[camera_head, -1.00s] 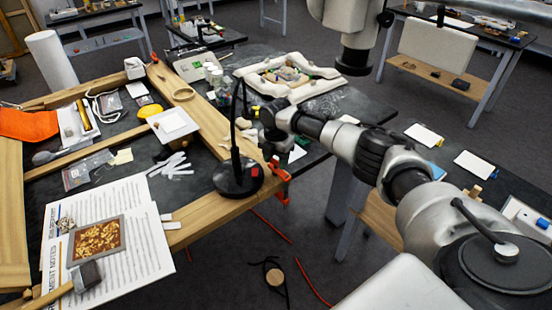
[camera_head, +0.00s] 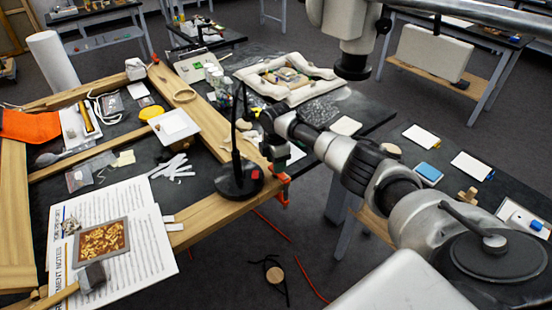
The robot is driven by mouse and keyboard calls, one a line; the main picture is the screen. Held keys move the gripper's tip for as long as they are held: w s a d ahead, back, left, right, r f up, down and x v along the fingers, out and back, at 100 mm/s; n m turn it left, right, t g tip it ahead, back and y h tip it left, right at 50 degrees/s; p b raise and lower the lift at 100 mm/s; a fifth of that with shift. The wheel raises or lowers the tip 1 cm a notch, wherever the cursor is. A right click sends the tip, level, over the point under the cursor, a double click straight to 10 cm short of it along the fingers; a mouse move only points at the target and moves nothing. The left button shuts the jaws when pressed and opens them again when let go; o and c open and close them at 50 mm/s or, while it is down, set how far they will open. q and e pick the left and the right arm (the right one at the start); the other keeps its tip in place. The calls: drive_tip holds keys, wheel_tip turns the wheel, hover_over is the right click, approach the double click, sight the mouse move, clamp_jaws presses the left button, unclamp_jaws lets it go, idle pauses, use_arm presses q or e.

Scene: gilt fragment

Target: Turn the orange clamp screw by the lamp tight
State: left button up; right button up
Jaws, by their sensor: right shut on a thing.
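The orange clamp (camera_head: 284,198) sits on the right edge of the wooden frame (camera_head: 207,233), just right of the lamp (camera_head: 238,180). The lamp has a round black base with a red switch and a thin upright stem. My right arm reaches in from the right. My dark right gripper (camera_head: 277,163) points down at the upper part of the clamp, and it is shut on the clamp screw. The gripper hides most of the screw, so its thread and exact seating cannot be seen. My left gripper is not in view.
White swatches (camera_head: 174,168) and a small white tray (camera_head: 174,126) lie left of the lamp. Printed sheets with a gilt sample (camera_head: 101,240) lie at the front left. A padded ring (camera_head: 290,78) lies behind. Cables are on the floor.

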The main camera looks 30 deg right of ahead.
drive_tip(key=m+p, duration=0.1)
drive_tip(key=m, duration=0.3)
drive_tip(key=shift+r+m+p, duration=0.2)
drive_tip(key=shift+m+p, duration=0.2)
drive_tip(key=m+p, duration=0.1)
drive_tip(key=m, duration=0.2)
drive_tip(key=shift+m, duration=0.3)
drive_tip(key=m+p, duration=0.2)
drive_tip(key=m, duration=0.2)
drive_tip(key=m+p, duration=0.1)
drive_tip(key=m, duration=0.3)
drive_tip(key=shift+w, duration=0.1)
drive_tip(key=m, duration=0.3)
drive_tip(key=shift+m+p, duration=0.4)
drive_tip(key=m, duration=0.3)
drive_tip(key=shift+m+p, duration=0.3)
drive_tip(key=shift+p, duration=0.05)
drive_tip(key=m, duration=0.3)
drive_tip(key=shift+m, duration=0.3)
drive_tip(key=shift+d+m+p, duration=0.1)
drive_tip(key=shift+m+p, duration=0.25)
drive_tip(key=shift+m, duration=1.55)
drive_tip(key=shift+w+r, duration=0.1)
